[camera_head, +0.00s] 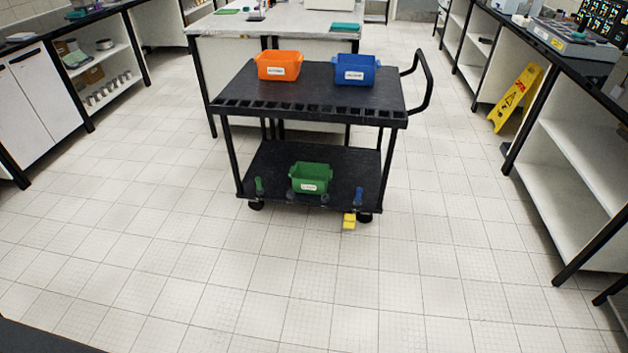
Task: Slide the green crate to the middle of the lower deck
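A green crate (311,178) with a white label stands upright on the lower deck (290,155) of a black two-deck cart, near the deck's front edge and roughly midway between its left and right ends. Bare deck shows behind the crate. An orange crate (279,65) stands at the left of the upper deck (313,92), and a blue crate (355,70) stands at its right. Neither of my grippers is in the head view.
Small green (259,185) and blue (358,194) items stand along the lower deck's front edge. A yellow object (349,221) is at the cart's front right. Cart posts flank the lower deck. A yellow floor sign (515,98) stands right. The tiled floor in front is clear.

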